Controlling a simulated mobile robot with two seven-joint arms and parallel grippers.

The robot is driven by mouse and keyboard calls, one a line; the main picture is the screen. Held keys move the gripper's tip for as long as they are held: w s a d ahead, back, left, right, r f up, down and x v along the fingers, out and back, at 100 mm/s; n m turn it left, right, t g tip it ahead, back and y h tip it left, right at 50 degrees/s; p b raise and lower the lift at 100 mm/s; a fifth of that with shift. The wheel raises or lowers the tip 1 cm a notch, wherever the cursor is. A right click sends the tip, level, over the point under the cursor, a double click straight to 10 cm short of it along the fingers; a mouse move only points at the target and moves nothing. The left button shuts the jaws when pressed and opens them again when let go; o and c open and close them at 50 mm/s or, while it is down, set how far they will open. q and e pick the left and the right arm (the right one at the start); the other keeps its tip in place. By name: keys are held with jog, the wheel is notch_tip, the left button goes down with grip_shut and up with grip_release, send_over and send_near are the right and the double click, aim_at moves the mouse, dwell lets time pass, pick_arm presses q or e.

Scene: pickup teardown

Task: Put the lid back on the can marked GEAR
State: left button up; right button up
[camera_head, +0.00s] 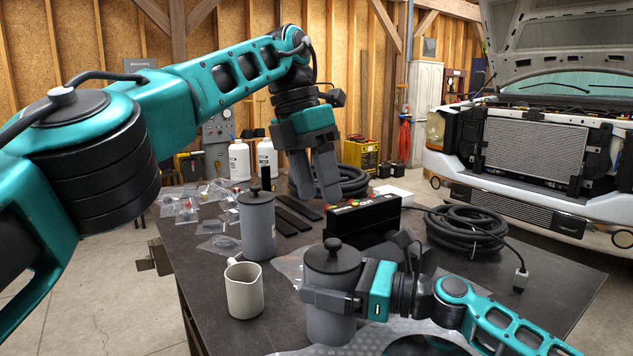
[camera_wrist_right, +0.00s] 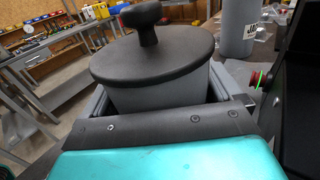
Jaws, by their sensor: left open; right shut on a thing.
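A grey can (camera_head: 330,325) stands at the front of the table, with a dark lid (camera_head: 333,258) with a round knob on top of it. My right gripper (camera_head: 333,300) is shut around this can's body, just below the lid. The right wrist view shows the lid (camera_wrist_right: 152,58) over the can (camera_wrist_right: 160,92) between the fingers; I cannot tell whether it is fully seated. No marking shows on this can. A second grey can (camera_head: 258,232), also lidded, stands farther back. A can in the right wrist view (camera_wrist_right: 237,28) has a partly cut-off label, seemingly "JA". My left gripper (camera_head: 318,196) is open and empty above the table.
A cream mug (camera_head: 244,292) stands left of the held can. Behind the can are a black box with coloured buttons (camera_head: 362,218) and dark flat strips (camera_head: 292,212). A coiled black hose (camera_head: 466,230) lies right. Small plastic bags (camera_head: 220,243) lie left.

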jog(key=o, duration=1.2)
jog(key=v, duration=1.3)
